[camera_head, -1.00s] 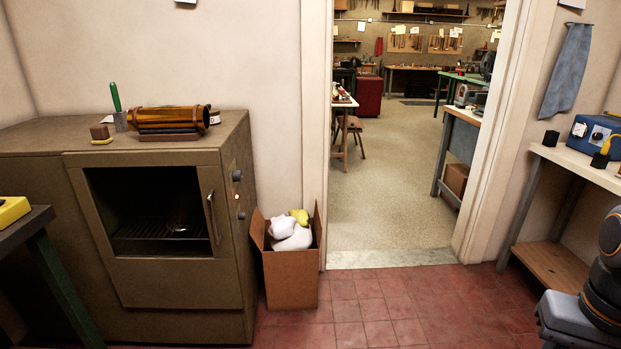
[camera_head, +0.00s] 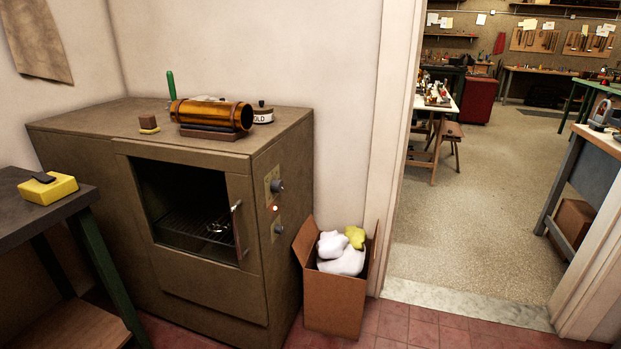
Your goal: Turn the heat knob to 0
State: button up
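An oven-like brown metal cabinet (camera_head: 205,270) stands against the wall at left. Its right side carries two dark knobs on pale plates, an upper knob (camera_head: 277,186) and a lower knob (camera_head: 279,228). A small lit red-white lamp (camera_head: 275,208) sits between them. I cannot tell which knob is the heat knob, and the markings are too small to read. The front opening shows a wire rack with a small shiny item (camera_head: 218,227) on it. My gripper is not in view.
A cardboard box (camera_head: 333,300) with white and yellow stuffing stands on the floor close to the cabinet's right side. An amber cylinder (camera_head: 211,113) lies on top. A dark bench (camera_head: 40,215) is at left. The doorway at right is open.

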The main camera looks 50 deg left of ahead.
aim_at(277, 185)
jog(key=u, duration=0.45)
jog(key=i, duration=1.05)
jog(key=u, duration=1.45)
jog(key=i, duration=0.5)
jog(key=u, duration=0.5)
